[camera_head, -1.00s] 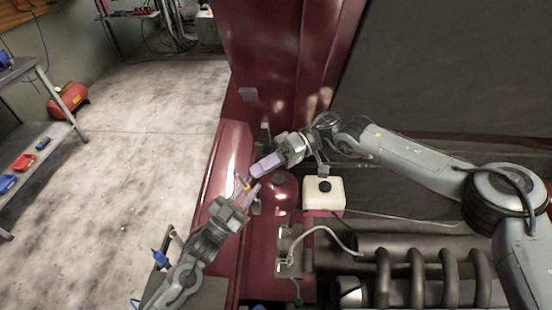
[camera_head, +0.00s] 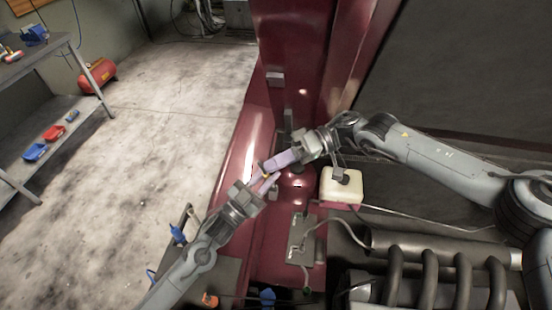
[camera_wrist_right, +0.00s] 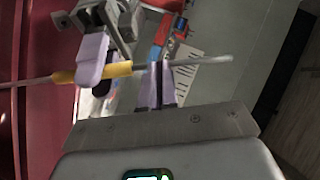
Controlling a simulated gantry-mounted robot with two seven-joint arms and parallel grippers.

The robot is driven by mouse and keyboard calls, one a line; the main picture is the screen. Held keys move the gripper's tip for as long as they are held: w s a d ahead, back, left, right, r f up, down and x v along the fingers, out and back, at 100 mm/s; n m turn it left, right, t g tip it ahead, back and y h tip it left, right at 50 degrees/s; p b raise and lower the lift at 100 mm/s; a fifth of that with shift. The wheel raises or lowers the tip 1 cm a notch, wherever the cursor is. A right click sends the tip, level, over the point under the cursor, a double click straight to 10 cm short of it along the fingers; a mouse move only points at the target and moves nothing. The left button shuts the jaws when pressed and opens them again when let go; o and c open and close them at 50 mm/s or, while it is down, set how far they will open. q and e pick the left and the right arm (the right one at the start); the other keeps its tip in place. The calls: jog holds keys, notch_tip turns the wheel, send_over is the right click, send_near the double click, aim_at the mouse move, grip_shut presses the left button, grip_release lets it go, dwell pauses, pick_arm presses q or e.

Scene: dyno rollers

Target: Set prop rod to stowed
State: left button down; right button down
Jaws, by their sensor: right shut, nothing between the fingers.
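The prop rod shows in the right wrist view as a thin grey rod (camera_wrist_right: 203,64) with a yellow sleeve (camera_wrist_right: 121,69), running across the picture. In the head view only a small yellow spot of it shows between the grippers. My left gripper (camera_head: 268,180) comes from the lower left; in the right wrist view its pale purple finger (camera_wrist_right: 94,58) overlaps the sleeve. Whether it grips the sleeve is hidden. My right gripper (camera_head: 270,165) is shut and empty, close beside the left fingertips. Its fingers (camera_wrist_right: 158,85) lie near the bare rod just past the sleeve.
The dark red car body (camera_head: 290,60) surrounds the engine bay. A white reservoir with a black cap (camera_head: 341,190) is right of the grippers, and ribbed engine pipes (camera_head: 430,275) lie lower right. A shelf bench (camera_head: 60,115) stands at left; the floor (camera_head: 165,110) between is clear.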

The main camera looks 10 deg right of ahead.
pick_arm(q)
jog(key=c, duration=1.1)
grip_release()
jog(key=shift+w+d, duration=0.1)
jog(key=shift+w, duration=0.1)
jog(key=shift+r, duration=0.15)
